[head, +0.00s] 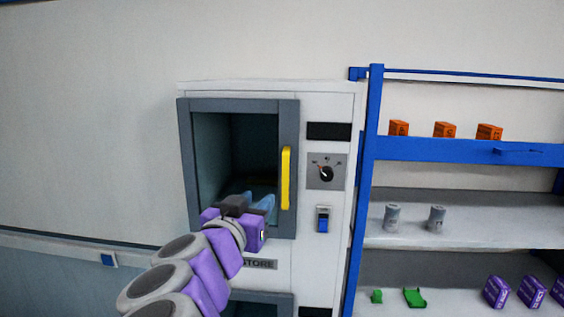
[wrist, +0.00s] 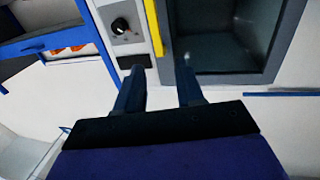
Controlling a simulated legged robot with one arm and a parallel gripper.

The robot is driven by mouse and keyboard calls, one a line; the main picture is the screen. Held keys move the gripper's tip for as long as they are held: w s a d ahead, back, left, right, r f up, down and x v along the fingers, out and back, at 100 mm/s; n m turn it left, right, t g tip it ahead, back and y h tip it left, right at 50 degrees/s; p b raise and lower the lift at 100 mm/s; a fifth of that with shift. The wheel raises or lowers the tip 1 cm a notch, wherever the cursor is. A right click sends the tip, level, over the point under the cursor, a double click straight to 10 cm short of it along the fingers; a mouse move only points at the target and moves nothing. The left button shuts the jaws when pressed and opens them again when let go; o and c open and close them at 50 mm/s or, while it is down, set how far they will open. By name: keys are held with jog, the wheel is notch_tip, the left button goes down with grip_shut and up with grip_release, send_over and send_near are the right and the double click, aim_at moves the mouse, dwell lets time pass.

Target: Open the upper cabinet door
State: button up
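The upper cabinet door (head: 185,150) has a grey frame around a dark window and appears shut. Its upright yellow handle (head: 286,178) is on the right side of the frame. In the wrist view the door frame (wrist: 285,45) is at upper right, with the yellow handle (wrist: 154,30) along its left edge. My gripper (head: 262,203) is in front of the lower part of the door, just left of the handle's lower end. In the wrist view, my gripper's two fingers (wrist: 161,75) are apart with nothing held between them. The handle appears beyond the fingertips, apart from them.
The white cabinet (head: 335,115) has a dial (head: 325,173) and a blue switch (head: 323,220) right of the handle. A second grey-framed door (head: 262,298) is below. A blue-framed shelf rack (head: 375,130) with small goods stands close on the right. Bare wall is on the left.

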send_near(284, 174)
jog(key=x, duration=0.3)
jog(key=p+x, duration=0.1)
jog(key=x, duration=0.3)
jog(key=d+x, duration=0.1)
jog(key=x, duration=0.2)
jog(key=shift+w+d+r, duration=0.15)
jog(key=shift+w+d, duration=0.05)
jog(key=shift+w+a, duration=0.3)
jog(key=shift+a, duration=0.65)
jog(key=shift+c, duration=0.4)
jog(key=shift+s+d, duration=0.1)
jog(key=shift+d, duration=0.4)
jog(key=c, duration=0.5)
jog(key=shift+a, duration=0.15)
grip_shut()
